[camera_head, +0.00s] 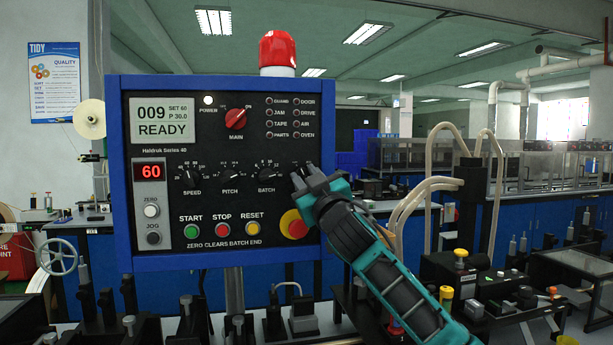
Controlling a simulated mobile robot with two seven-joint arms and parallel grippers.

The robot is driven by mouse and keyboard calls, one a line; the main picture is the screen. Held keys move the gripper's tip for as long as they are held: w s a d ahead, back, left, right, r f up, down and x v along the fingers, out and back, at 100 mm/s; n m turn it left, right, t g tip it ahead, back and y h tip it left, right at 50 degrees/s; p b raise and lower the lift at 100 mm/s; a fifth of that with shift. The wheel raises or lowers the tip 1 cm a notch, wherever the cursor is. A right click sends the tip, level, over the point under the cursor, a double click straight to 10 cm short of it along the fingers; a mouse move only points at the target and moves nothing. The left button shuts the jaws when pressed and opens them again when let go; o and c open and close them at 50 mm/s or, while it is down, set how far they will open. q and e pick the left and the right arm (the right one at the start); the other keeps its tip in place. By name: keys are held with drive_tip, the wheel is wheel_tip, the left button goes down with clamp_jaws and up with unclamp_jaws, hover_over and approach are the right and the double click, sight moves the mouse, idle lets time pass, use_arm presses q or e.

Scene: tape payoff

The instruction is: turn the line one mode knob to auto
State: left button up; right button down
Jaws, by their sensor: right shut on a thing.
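The control panel (217,118) is a black face in a blue frame, upright in front of me. My right gripper (305,177) comes in from the lower right and has its fingertips at the panel's right side, just right of the batch knob (267,176). It is shut on a knob in the same row, taken to be the mode knob. The jaws hide that knob, its label and its pointer, so its setting cannot be read. The display (162,121) reads 009, SET 60, P 30.0, READY. My left gripper is not in view.
The red main switch (235,119), pitch knob (230,177) and speed knob (190,177) are left of the gripper. A red stop button on yellow (291,224) sits close below it. A red beacon (277,50) tops the panel. Pale hoses (425,185) rise at right.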

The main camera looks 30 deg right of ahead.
drive_tip(key=shift+n+y, duration=0.4)
drive_tip(key=shift+n, duration=0.4)
drive_tip(key=c, duration=1.2)
unclamp_jaws()
drive_tip(key=shift+o, duration=0.2)
drive_tip(key=b+v, duration=0.3)
drive_tip(key=v, duration=1)
drive_tip(key=shift+d+r, duration=0.1)
drive_tip(key=shift+r, duration=0.05)
